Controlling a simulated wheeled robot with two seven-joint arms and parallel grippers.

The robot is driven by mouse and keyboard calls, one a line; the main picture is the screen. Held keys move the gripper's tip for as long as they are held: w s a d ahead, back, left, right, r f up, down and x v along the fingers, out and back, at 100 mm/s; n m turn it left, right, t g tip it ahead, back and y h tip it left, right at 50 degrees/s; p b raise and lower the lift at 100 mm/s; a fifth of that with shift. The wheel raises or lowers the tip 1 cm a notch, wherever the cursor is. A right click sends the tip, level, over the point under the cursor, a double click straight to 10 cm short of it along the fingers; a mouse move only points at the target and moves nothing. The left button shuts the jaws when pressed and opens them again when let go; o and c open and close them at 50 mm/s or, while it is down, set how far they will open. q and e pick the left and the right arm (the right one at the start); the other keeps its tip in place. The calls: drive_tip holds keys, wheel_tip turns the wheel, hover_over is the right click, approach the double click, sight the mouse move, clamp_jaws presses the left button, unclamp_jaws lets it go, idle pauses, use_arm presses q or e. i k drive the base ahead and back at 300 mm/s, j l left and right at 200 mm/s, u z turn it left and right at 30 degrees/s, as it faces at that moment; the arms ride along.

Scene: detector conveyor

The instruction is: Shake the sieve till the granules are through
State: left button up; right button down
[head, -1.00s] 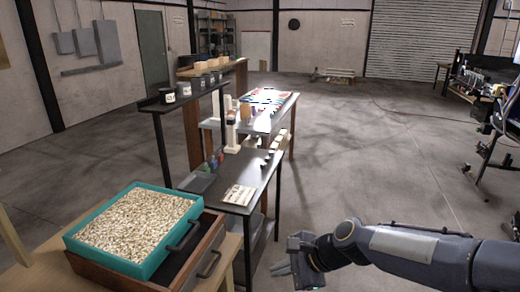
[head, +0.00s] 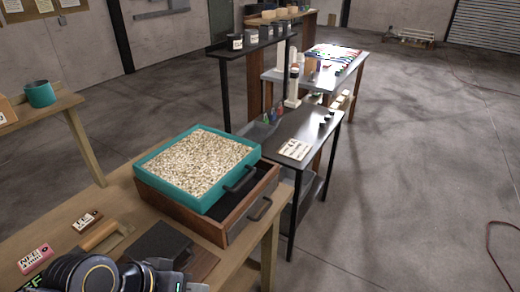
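The teal square sieve (head: 170,189) sits on an open wooden box (head: 225,234) at the edge of the near wooden table. It is heaped with pale tan granules (head: 200,158). A dark handle (head: 240,180) sticks out from its right front side. Part of the box's dark inside shows beside the sieve. My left gripper (head: 172,277) is low at the bottom edge, in front of the box and apart from the sieve. Its fingers are cut off or hidden, so its opening cannot be told. My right gripper is out of view.
On the near table lie a pink labelled block (head: 36,259), a small labelled block (head: 87,220), a wooden-handled tool (head: 102,236) and a dark plate (head: 160,243). A teal cup (head: 40,94) stands on a side table. A black table (head: 318,146) stands behind the box; floor is open at right.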

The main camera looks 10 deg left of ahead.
sight(197, 167)
drive_tip(key=i+l+u, duration=0.25)
drive_tip(key=l+u, duration=0.2)
drive_tip(key=i+l+u, duration=0.1)
drive_tip(key=l+u, duration=0.15)
drive_tip(key=l, duration=0.15)
